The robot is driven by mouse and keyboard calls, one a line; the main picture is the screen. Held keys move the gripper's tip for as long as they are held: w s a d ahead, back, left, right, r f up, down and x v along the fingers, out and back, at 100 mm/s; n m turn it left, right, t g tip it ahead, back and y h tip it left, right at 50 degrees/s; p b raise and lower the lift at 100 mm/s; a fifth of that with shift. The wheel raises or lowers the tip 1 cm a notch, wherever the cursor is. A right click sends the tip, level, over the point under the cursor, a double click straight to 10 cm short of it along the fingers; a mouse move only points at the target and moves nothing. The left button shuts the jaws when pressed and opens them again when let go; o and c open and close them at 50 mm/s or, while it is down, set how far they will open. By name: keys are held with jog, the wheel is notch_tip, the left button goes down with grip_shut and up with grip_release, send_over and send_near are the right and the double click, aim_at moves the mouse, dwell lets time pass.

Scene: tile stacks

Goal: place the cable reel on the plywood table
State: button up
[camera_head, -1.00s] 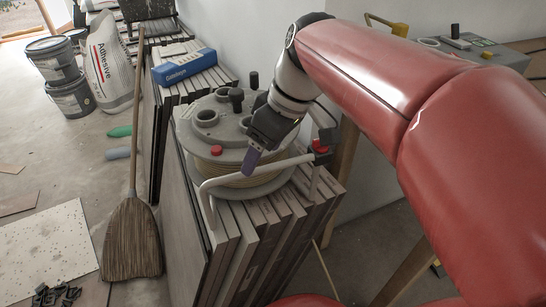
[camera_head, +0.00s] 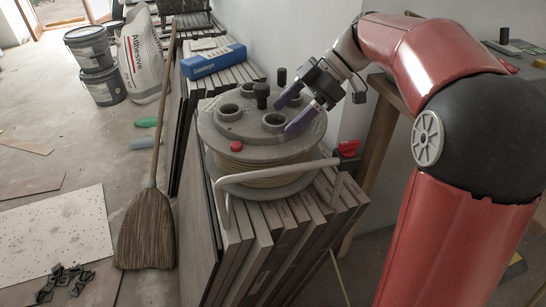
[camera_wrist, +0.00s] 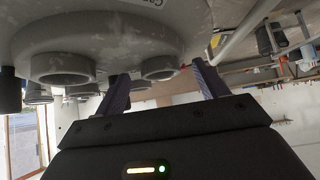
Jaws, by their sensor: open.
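The grey cable reel (camera_head: 233,160) stands upright on a row of tiles set on edge, with wound cable, a red knob and a bent tube handle at its front. My gripper (camera_head: 286,117) is open above the right part of the reel's top disc, its two purple fingers pointing down-left. In the wrist view the fingers (camera_wrist: 160,88) are spread on either side of a round socket on the reel (camera_wrist: 110,35); contact cannot be told. The plywood table (camera_head: 383,88) is at the right, largely hidden behind my red arm.
A blue box (camera_head: 213,60) lies on tiles behind the reel. A broom (camera_head: 147,225) leans on the left. Buckets (camera_head: 92,50) and an adhesive bag (camera_head: 142,55) stand at the back left. Tools (camera_head: 500,40) lie on the table.

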aim_at(280, 119)
jog(key=x, duration=0.3)
jog(key=shift+f, duration=0.1)
jog(key=shift+c, duration=0.4)
grip_shut()
jog(key=shift+a+r, duration=0.1)
jog(key=shift+r, duration=0.1)
